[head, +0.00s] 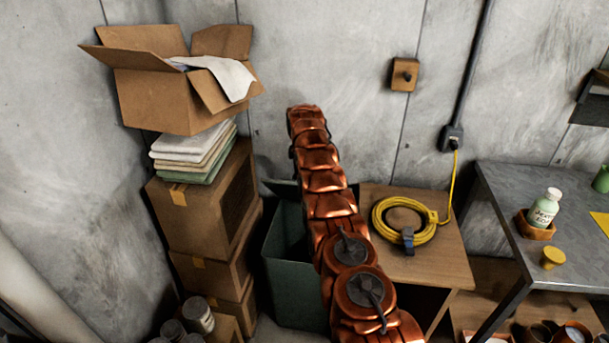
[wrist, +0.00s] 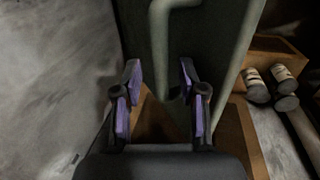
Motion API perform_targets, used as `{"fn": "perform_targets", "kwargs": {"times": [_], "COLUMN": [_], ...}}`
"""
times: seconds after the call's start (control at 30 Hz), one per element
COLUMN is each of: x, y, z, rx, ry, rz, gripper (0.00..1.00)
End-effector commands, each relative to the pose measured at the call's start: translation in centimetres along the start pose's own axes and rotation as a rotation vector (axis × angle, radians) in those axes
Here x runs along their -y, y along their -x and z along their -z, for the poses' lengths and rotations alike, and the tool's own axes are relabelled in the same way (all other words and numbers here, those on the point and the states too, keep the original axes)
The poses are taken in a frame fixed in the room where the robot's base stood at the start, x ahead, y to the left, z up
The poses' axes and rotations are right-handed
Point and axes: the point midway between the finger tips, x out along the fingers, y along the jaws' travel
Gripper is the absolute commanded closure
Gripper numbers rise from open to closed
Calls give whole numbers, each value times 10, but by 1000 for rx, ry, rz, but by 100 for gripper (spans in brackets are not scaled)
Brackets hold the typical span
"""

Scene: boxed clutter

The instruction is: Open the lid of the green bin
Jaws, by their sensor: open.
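The green bin (head: 295,290) stands on the floor left of the wooden table in the head view, partly behind my arm. Its top looks open, with a dark interior. The lid (head: 281,188) appears raised at the back, mostly hidden by my arm. In the wrist view a green panel (wrist: 215,65), which looks like the lid, fills the middle, with a curved green handle (wrist: 160,45) on it. My gripper (wrist: 160,76) is open, its purple-padded fingers on either side of the handle's lower end. I cannot tell whether they touch. The gripper is hidden in the head view.
Stacked cardboard boxes (head: 205,205) with folded cloths and an open box (head: 155,95) stand close left of the bin. A wooden table (head: 440,262) with a coiled yellow cable (head: 385,225) is close right. The concrete wall (head: 345,60) is behind. Jars (head: 198,315) sit low at left.

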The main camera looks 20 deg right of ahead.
Motion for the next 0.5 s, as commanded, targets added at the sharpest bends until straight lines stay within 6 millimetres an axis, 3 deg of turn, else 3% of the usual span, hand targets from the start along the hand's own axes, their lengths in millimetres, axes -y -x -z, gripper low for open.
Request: {"fn": "perform_targets", "kwargs": {"times": [0.27, 0.5], "x": [0, -1], "y": [24, 62], "z": [0, 0], "rx": [0, 0], "ry": [0, 0], "rz": [-1, -2], "gripper": [59, 59]}}
